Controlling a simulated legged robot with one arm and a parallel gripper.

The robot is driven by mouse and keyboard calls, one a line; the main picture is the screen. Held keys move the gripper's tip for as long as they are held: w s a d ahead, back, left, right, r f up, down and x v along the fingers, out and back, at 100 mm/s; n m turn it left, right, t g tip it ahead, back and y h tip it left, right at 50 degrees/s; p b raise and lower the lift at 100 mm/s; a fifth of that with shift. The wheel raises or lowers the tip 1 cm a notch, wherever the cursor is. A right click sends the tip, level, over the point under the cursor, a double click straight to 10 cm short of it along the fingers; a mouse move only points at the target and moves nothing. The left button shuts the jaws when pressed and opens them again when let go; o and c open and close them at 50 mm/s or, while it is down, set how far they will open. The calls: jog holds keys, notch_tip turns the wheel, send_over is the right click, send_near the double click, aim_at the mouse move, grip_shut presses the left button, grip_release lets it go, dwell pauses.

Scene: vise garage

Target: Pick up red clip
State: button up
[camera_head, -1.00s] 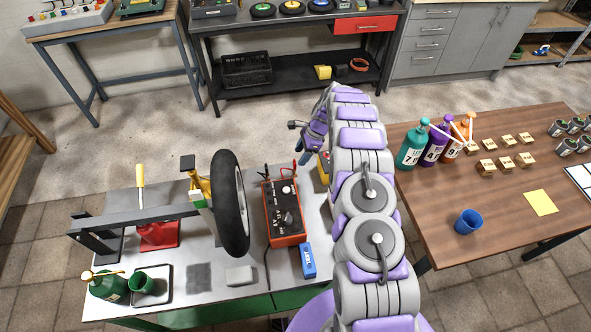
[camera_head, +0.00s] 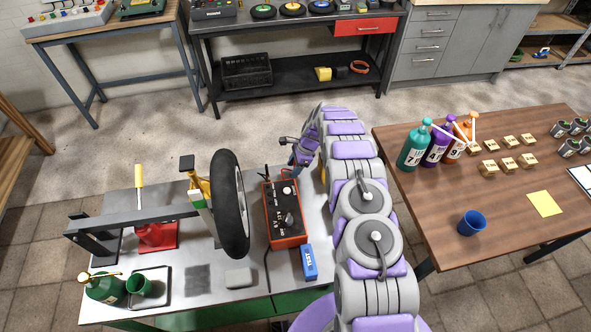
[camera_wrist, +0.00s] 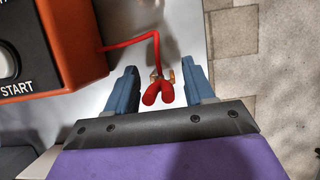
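The red clip (camera_wrist: 158,92) lies on the light bench top in the wrist view, its red handles toward my gripper. A red cable runs from it to the orange tester box (camera_wrist: 60,40). My gripper (camera_wrist: 159,82) is open, with one blue finger on each side of the clip and a gap to both. Whether it touches the clip is not shown. In the head view the tester (camera_head: 284,212) stands on the bench, and my gripper (camera_head: 296,158) is low behind its right corner. There the red clip is hidden by my arm or too small to make out.
A wheel (camera_head: 230,205) in a stand and a blue box (camera_head: 309,262) are beside the tester. The bench's right edge is close, with tiled floor beyond in the wrist view. A wooden table (camera_head: 510,225) with bottles stands right.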

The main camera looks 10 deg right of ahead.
jog(key=c, duration=0.9)
jog(key=shift+c, duration=0.2)
jog(key=shift+r, duration=0.15)
jog(key=shift+r, duration=0.25)
notch_tip(320, 180, up, 10)
jog(key=p, duration=0.2)
jog(key=s+r+n+g+h, duration=0.4)
jog(key=s+r+n, duration=1.2)
jog(key=r+n, duration=0.2)
jog(key=shift+g+h, duration=0.3)
